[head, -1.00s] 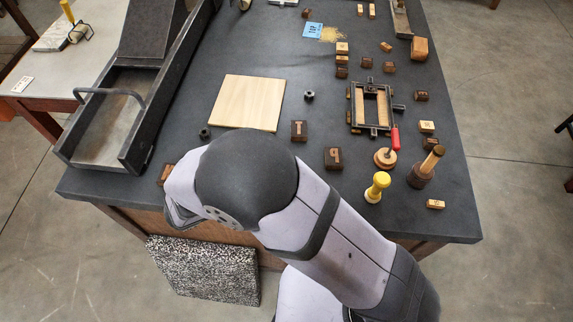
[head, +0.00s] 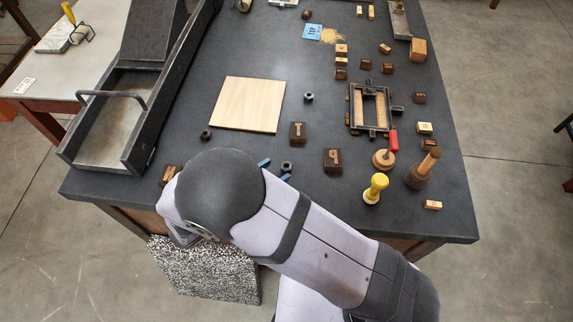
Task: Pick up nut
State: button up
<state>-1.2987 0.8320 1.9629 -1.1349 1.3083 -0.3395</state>
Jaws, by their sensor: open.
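A dark nut (head: 286,167) lies on the dark table top near the front, close by the fingertips. Two similar dark nuts are in view: one (head: 308,98) right of the pale wooden board, and one (head: 206,134) at the board's lower left corner. My gripper (head: 275,170) is open, with its blue fingertips showing past my arm, one on the upper left and one on the lower right. The near nut appears beside or between these tips; I cannot tell whether they touch it. The rest of the gripper is hidden behind my arm.
The pale board (head: 248,104) lies behind the gripper. A yellow-handled stamp (head: 375,188) and a framed clamp (head: 370,108) are further right.

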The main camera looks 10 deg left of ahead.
aim_at(287, 165)
jog(key=x, duration=0.1)
jog(key=p+x, duration=0.1)
jog(key=x, duration=0.1)
jog(key=shift+d, duration=0.35)
jog(key=shift+w+d+f, duration=0.15)
jog(key=shift+w+f, duration=0.15)
grip_shut()
jog(key=shift+r, duration=0.15)
notch_tip(287, 165, up, 10)
jog(key=b, duration=0.1)
jog(key=shift+b, duration=0.35)
